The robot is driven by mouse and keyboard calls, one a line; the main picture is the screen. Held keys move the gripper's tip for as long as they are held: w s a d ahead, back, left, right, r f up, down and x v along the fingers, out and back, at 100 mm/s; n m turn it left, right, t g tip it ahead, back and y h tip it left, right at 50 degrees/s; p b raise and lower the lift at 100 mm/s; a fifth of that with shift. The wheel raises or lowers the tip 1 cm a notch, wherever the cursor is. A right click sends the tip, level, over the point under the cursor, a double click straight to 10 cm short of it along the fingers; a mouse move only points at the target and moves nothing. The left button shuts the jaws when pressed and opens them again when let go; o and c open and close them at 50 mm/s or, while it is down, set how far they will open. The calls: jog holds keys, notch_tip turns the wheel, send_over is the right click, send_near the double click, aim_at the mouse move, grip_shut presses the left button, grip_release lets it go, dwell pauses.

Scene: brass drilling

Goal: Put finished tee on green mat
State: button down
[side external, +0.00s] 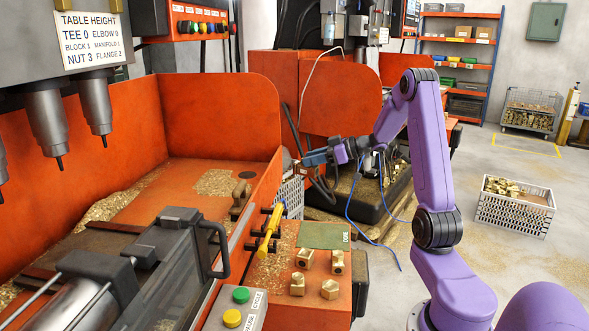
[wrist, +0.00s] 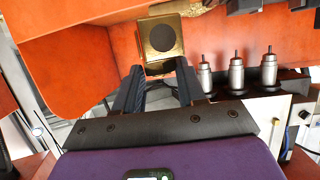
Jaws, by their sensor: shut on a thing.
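My gripper (side external: 304,163) is shut on a brass tee (wrist: 160,37) and holds it in the air beside the orange machine wall. In the wrist view the fingers (wrist: 158,80) reach up to the tee, and a round dark bore faces the camera. The green mat (side external: 322,236), with a "DONE" label on its edge, lies bare on the orange ledge, below and to the right of my gripper in the side view. The mat cannot be made out in the wrist view.
Several brass pieces (side external: 330,289) stand on the ledge in front of the mat. A yellow-handled tool (side external: 270,231) rests on a rack left of the mat. A button box (side external: 238,309) is nearer the camera. A crate of brass parts (side external: 515,207) is on the floor.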

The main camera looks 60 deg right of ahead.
jog(key=s+d+m+h, duration=0.1)
jog(key=d, duration=0.4)
jog(key=shift+s+f, duration=0.1)
jog(key=shift+f, duration=11.7)
jog(key=shift+f, duration=0.65)
jog(key=c, duration=0.7)
grip_release()
jog(key=shift+o, duration=0.6)
jog(key=shift+a, duration=0.1)
jog(key=shift+s, duration=0.1)
